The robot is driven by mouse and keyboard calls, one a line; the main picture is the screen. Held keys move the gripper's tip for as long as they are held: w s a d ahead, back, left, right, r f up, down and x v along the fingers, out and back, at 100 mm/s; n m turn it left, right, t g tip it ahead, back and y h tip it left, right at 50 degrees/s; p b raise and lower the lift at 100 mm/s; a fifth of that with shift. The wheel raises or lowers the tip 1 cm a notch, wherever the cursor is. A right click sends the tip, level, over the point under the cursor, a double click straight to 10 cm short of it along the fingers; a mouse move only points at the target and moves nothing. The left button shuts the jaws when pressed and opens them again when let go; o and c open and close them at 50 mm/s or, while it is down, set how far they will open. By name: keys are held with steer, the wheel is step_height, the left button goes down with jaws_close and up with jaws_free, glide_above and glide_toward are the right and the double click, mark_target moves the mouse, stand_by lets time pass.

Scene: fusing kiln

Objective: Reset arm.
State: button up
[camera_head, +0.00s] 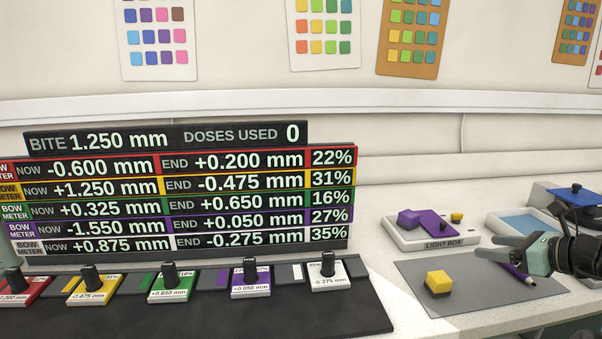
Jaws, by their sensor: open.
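My gripper (508,247) is at the right edge of the head view, above the right part of a grey mat (425,272). Its grey-green fingers point left, are open, and show nothing between them. A yellow block (438,282) with a dark base sits on the mat, to the left of and apart from my gripper. A slim purple tool (518,275) lies under the gripper, partly hidden by it. The black wrist behind the fingers is cut off by the right edge.
A blue-topped tray (528,222) stands behind my gripper. A meter board (180,195) and several knobbed blocks on a dark strip (330,318) fill the left.

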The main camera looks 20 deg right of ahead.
steer(key=w+a+r+n+g+y, duration=0.15)
steer(key=a+n+g+y, duration=0.7)
steer(key=a+n, duration=1.35)
steer(key=s+a+n+g+h, duration=0.2)
steer(key=s+a+n+h, duration=0.3)
steer(key=a+n, duration=0.4)
steer(key=s+a+n+g+h, duration=0.2)
steer(key=s+a+n+h, duration=0.3)
steer(key=a, duration=0.8)
steer(key=s+n, duration=0.3)
steer(key=n, duration=0.2)
steer(key=shift+s+a+r+g, duration=0.15)
steer(key=shift+a+r+g, duration=0.2)
steer(key=shift+a, duration=0.05)
steer(key=shift+h, duration=0.25)
steer(key=shift+c, duration=0.3)
